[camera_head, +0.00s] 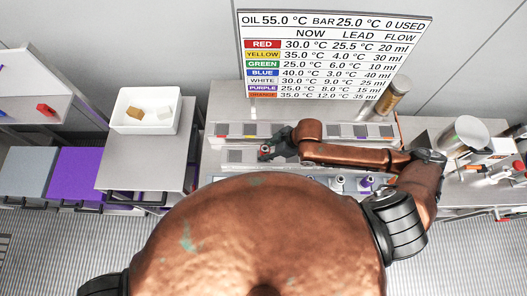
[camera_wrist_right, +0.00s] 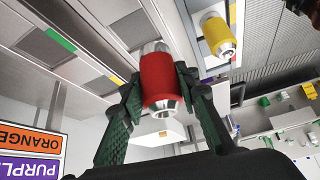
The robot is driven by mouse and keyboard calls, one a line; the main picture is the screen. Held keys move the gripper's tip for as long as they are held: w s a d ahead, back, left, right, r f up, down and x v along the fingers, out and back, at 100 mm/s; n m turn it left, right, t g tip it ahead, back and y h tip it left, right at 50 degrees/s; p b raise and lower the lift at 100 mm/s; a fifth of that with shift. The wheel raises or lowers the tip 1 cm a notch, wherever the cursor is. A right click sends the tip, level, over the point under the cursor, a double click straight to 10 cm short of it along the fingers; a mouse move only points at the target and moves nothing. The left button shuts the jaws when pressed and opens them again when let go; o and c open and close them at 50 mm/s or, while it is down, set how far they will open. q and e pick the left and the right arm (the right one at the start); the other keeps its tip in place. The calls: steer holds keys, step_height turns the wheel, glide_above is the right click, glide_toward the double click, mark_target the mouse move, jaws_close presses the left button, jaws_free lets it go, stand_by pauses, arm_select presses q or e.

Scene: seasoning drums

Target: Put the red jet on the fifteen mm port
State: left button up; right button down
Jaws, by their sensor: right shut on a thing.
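My right gripper (camera_head: 268,151) is over the grey counter in the head view, near the front of the panels. In the right wrist view, the dark green fingers of this gripper (camera_wrist_right: 160,95) are closed on the red jet (camera_wrist_right: 162,78), a red cylinder with metal ends. The jet appears clear of any surface there. A panel (camera_wrist_right: 70,45) with grey squares and coloured tags lies beyond it; it also shows in the head view (camera_head: 225,141). Port sizes cannot be read, so I cannot tell which is the fifteen mm port. My left gripper is out of view.
A yellow jet (camera_wrist_right: 218,38) sits at upper right in the wrist view. A sign (camera_head: 335,55) stands behind the counter. A white bin (camera_head: 146,113) with small blocks is at left. A copper-coloured cylinder (camera_head: 393,95) and a machine with a round white top (camera_head: 465,137) stand at right.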

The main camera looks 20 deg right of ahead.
steer(key=w+f, duration=0.2)
steer(key=f, duration=0.1)
steer(key=shift+w, duration=0.4)
steer(key=shift+f+p, duration=0.65)
steer(key=shift+f, duration=1.05)
steer(key=c, duration=1.5)
jaws_free()
steer(key=shift+f, duration=0.1)
steer(key=b+v, duration=0.1)
steer(key=v, duration=1.1)
